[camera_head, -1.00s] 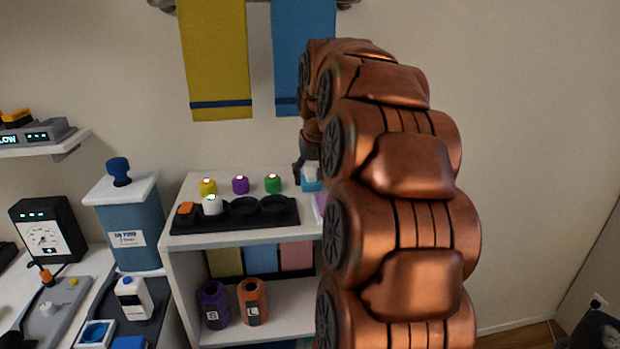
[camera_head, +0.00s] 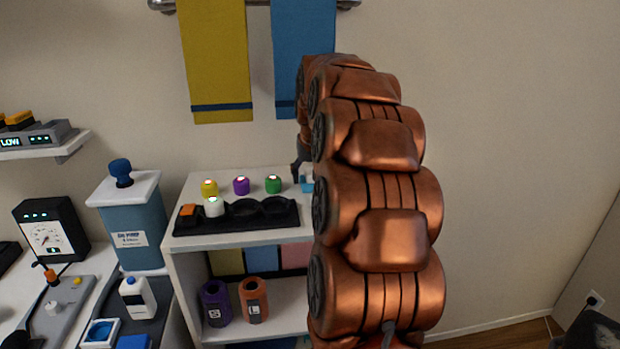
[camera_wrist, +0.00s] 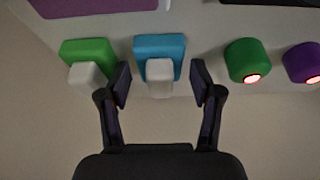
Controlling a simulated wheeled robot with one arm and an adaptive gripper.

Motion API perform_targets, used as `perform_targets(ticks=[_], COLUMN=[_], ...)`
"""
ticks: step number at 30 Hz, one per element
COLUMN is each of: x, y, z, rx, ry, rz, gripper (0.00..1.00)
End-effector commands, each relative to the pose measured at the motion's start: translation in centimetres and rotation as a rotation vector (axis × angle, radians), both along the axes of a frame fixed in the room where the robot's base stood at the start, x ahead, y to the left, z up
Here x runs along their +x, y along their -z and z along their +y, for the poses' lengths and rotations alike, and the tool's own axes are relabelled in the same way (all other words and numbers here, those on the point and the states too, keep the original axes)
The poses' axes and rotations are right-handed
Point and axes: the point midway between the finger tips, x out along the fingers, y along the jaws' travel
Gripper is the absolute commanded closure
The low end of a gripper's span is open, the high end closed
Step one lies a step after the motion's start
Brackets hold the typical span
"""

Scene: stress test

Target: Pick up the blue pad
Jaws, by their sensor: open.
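The blue pad (camera_wrist: 174,45) has a white handle (camera_wrist: 159,72) on it and rests on the white shelf top. In the wrist view, my gripper (camera_wrist: 160,78) is open, with one finger on each side of the white handle. I see gaps between the fingers and the handle; whether either finger touches the blue block is hard to tell. In the head view, only a small part of the blue pad (camera_head: 307,186) shows beside my copper arm. My gripper (camera_head: 298,170) is small and dark there, largely hidden by the arm.
A green pad (camera_wrist: 88,47) with a white handle sits close beside the blue one. Green (camera_wrist: 246,58) and purple (camera_wrist: 303,62) knobs stand on the other side. A black tray (camera_head: 235,221) lies at the shelf front. Towels (camera_head: 215,60) hang on the wall behind.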

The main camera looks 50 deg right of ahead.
Motion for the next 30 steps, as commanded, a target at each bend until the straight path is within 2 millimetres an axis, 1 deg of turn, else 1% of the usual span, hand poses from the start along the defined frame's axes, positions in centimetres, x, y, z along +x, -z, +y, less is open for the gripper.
perform_targets(ticks=[4,10,21,24,30], x=[0.15,0.19,0.19,0.19,0.17], y=[0.68,0.76,0.76,0.76,0.75], z=[-0.14,-0.17,-0.17,-0.16,-0.14], rx=[0.002,0.001,0.001,0.001,0.001], ry=[0.000,0.000,0.000,0.000,0.000], rz=[0.002,0.001,0.001,0.001,0.001], gripper=[0.35,0.35,0.74,0.83,0.83])
